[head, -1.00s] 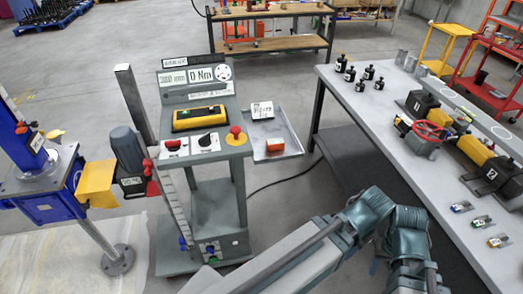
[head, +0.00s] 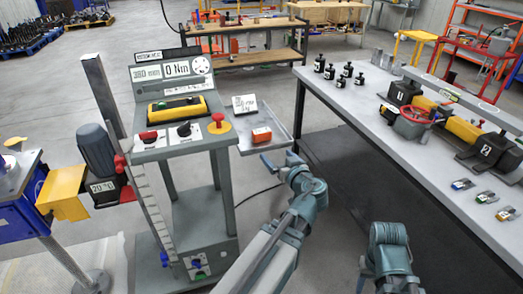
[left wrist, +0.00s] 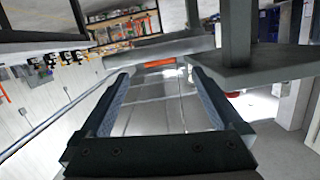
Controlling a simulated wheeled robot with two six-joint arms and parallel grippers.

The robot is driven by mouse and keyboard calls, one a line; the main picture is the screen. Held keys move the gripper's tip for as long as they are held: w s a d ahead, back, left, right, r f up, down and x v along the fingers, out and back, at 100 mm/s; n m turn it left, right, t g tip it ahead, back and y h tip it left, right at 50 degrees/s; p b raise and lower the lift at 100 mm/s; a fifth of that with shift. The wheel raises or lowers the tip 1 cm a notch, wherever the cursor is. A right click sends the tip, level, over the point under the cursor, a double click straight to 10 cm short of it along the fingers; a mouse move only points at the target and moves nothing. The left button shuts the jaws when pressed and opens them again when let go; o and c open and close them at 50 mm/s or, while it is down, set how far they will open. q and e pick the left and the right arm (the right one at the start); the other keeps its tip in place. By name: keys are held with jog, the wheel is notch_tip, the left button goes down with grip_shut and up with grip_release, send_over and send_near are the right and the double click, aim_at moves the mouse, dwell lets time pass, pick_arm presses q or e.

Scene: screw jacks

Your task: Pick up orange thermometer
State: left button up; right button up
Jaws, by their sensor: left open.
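The orange thermometer (head: 261,135) is a small orange block on a grey side tray (head: 282,138) of the test stand. My left gripper (head: 277,161) is open and empty, just in front of the tray's near edge, close to the thermometer but apart from it. In the left wrist view, the open fingers (left wrist: 160,74) frame an orange strip, the thermometer (left wrist: 160,63), partly hidden by the tray edge. My right gripper is not in view; only part of that arm shows at the bottom right.
A white label card (head: 244,104) stands at the back of the tray. The test stand (head: 187,143) with a yellow-framed panel is left of the tray. A long grey workbench (head: 420,165) with black jacks and a red handwheel is to the right.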

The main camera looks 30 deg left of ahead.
aim_at(263, 134)
pick_arm(q)
jog(key=shift+n+t+y, duration=0.3)
jog(key=shift+t+y, duration=0.2)
jog(key=shift+t, duration=0.4)
jog(key=x, duration=0.3)
jog(key=r+b+x, duration=0.1)
jog(key=x, duration=0.6)
jog(key=shift+w+a+r, duration=0.15)
jog(key=shift+w+a, duration=0.05)
jog(key=shift+w+a+f+b, duration=0.2)
jog(key=shift+w+a+b, duration=0.15)
jog(key=shift+b, duration=0.1)
jog(key=x, duration=0.4)
jog(key=shift+a+f+b, duration=0.15)
jog(key=shift+f+b, duration=0.05)
jog(key=shift+b, duration=0.1)
jog(key=c, duration=1.3)
jog(key=shift+o, duration=0.2)
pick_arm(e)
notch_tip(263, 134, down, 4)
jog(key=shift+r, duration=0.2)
pick_arm(q)
jog(key=shift+r, duration=0.15)
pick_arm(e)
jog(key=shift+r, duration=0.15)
